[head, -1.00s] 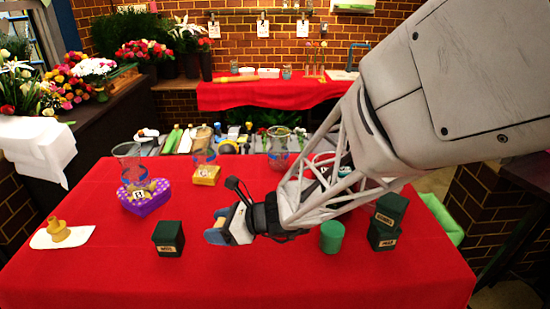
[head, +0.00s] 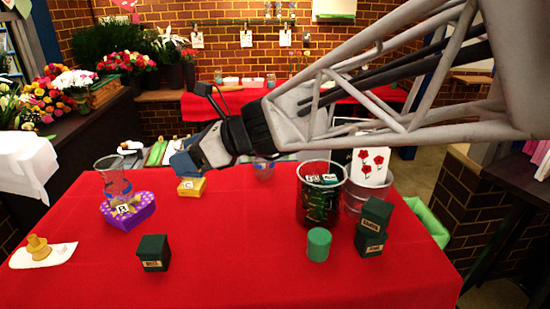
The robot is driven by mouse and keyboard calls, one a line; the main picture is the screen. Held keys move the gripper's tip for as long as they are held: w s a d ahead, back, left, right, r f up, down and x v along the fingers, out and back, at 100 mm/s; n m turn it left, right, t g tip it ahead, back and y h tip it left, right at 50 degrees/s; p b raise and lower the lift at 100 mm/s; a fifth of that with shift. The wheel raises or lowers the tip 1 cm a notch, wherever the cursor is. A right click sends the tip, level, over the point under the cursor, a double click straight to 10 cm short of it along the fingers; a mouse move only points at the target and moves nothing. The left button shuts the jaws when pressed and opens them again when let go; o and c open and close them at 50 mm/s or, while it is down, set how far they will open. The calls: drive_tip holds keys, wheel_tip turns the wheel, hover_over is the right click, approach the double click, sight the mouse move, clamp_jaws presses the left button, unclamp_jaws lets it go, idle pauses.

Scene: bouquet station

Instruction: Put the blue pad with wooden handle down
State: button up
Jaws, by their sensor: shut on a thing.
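My gripper (head: 203,150) is shut and raised over the back left part of the red table. The blue pad (head: 181,163) shows at its tip, partly covered by the fingers. Its wooden handle is hidden in the grip. In the picture the pad overlaps the space just above a yellow block (head: 191,188) labelled C. I cannot tell whether the pad touches anything there.
A glass vase (head: 113,180) stands at a purple heart-shaped box (head: 130,211) labelled B. A dark green box (head: 153,252), green cylinder (head: 318,244), stacked green boxes (head: 373,228) and dark glass container (head: 318,195) stand on the table (head: 235,240). Its front middle is clear.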

drive_tip(key=shift+w+d+m+t+h, duration=1.75)
drive_tip(key=shift+w+d+m+h, duration=0.7)
drive_tip(key=shift+w, duration=2.4)
drive_tip(key=shift+w+d+m+t+h, duration=2.05)
drive_tip(key=shift+w+m, duration=0.7)
drive_tip(key=shift+w, duration=2.05)
drive_tip(key=shift+w+d+m+t+h, duration=1.5)
drive_tip(key=shift+w+d+m+h, duration=0.85)
drive_tip(key=shift+w, duration=2.5)
drive_tip(key=w+d+m+g+h, duration=0.2)
drive_tip(key=d+m+g+h, duration=0.2)
drive_tip(key=d+m+h, duration=0.25)
drive_tip(key=w+d+m+g+h, duration=0.3)
drive_tip(key=d+m+g+h, duration=0.15)
drive_tip(key=d+m, duration=0.3)
wheel_tip(320, 180, down, 11)
drive_tip(key=shift+d+h, duration=0.45)
drive_tip(key=shift+s+f, duration=0.1)
wheel_tip(320, 180, down, 14)
drive_tip(key=shift+f, duration=0.1)
